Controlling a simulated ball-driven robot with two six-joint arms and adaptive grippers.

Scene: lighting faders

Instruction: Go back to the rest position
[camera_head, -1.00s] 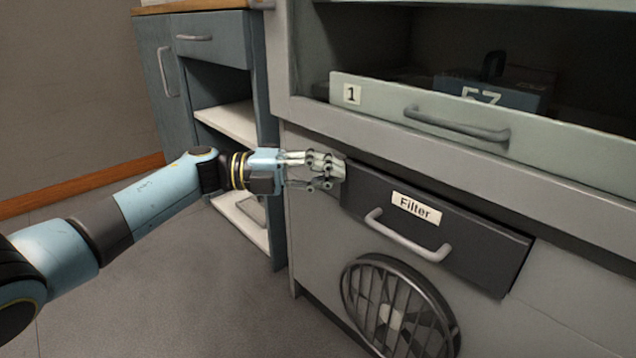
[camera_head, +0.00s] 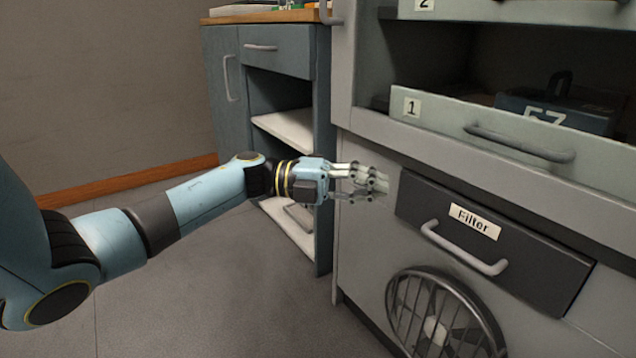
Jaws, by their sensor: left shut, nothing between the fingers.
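My left gripper (camera_head: 382,184) is shut and empty at the end of my light-blue left arm, which reaches in from the left. It is in front of the grey cabinet, just left of the dark drawer labelled "Filter" (camera_head: 500,246). I cannot tell whether the fingertips touch the cabinet face. The "Filter" drawer has a pale bar handle (camera_head: 463,250) and looks tilted in the picture. My right gripper is not in view.
A pale drawer marked "1" (camera_head: 440,112) with a bar handle is above, with a dark box marked "57" (camera_head: 556,112) behind its front. A round fan grille (camera_head: 446,318) is below. A blue cabinet (camera_head: 275,72) with open shelves stands behind my arm. Floor at the left is clear.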

